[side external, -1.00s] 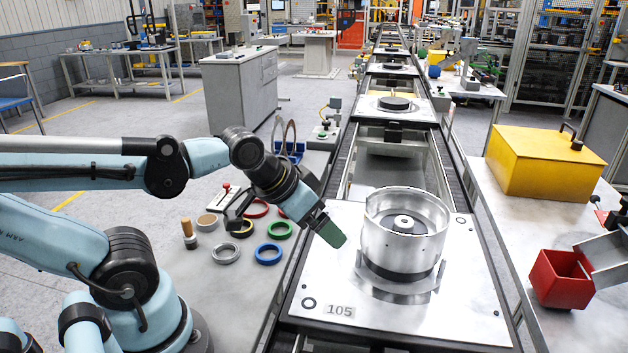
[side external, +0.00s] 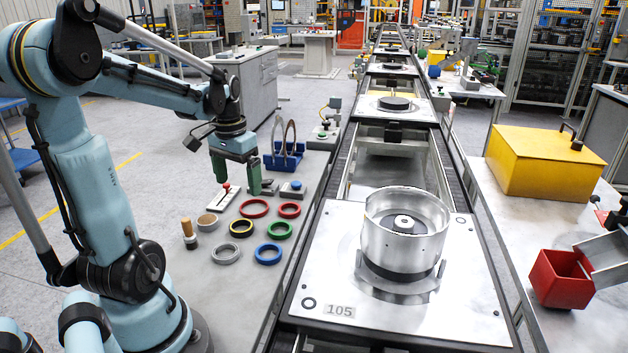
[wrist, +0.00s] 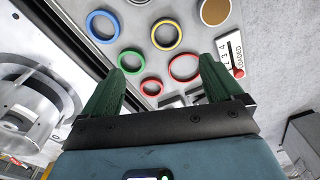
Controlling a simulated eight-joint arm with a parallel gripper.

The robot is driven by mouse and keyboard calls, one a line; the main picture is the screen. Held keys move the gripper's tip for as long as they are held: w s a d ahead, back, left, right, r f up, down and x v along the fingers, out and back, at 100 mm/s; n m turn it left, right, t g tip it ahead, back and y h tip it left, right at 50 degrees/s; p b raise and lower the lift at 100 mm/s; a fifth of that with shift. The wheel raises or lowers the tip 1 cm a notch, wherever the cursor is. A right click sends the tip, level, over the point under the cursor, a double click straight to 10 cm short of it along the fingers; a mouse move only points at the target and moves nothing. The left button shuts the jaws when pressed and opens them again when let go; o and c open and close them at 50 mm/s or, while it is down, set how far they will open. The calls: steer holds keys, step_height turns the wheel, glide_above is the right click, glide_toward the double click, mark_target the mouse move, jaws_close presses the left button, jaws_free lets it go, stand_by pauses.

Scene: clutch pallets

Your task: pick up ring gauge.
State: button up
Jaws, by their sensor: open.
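Several ring gauges lie flat on the bench, and I cannot tell which one is meant. In the side view they are a large red ring (side external: 254,216), a small red ring (side external: 289,217), a yellow ring (side external: 241,236), a green ring (side external: 279,237), a blue ring (side external: 268,262) and a silver ring (side external: 226,262). My gripper (side external: 238,187) is open and empty, pointing down above the bench behind the rings. In the wrist view, the large red ring (wrist: 184,81) and small red ring (wrist: 151,94) show between the fingers (wrist: 168,65).
A blue rack (side external: 284,160) holding upright hoops stands behind my gripper. A small panel with a red knob (side external: 226,188) is beside it. The conveyor pallet (side external: 325,265) carries a metal housing (side external: 385,238).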

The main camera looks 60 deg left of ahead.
steer(key=s+a, duration=0.1)
steer(key=a, duration=0.1)
glide_above(240, 220)
steer(key=s+d, duration=0.1)
steer(key=d, duration=0.1)
steer(key=f, duration=0.7)
steer(key=shift+s+d+f, duration=0.1)
steer(key=shift+s, duration=0.1)
steer(key=f, duration=0.4)
steer(key=shift+w, duration=0.4)
steer(key=shift+f, duration=0.6)
steer(key=c, duration=1.2)
steer(key=shift+c, duration=0.2)
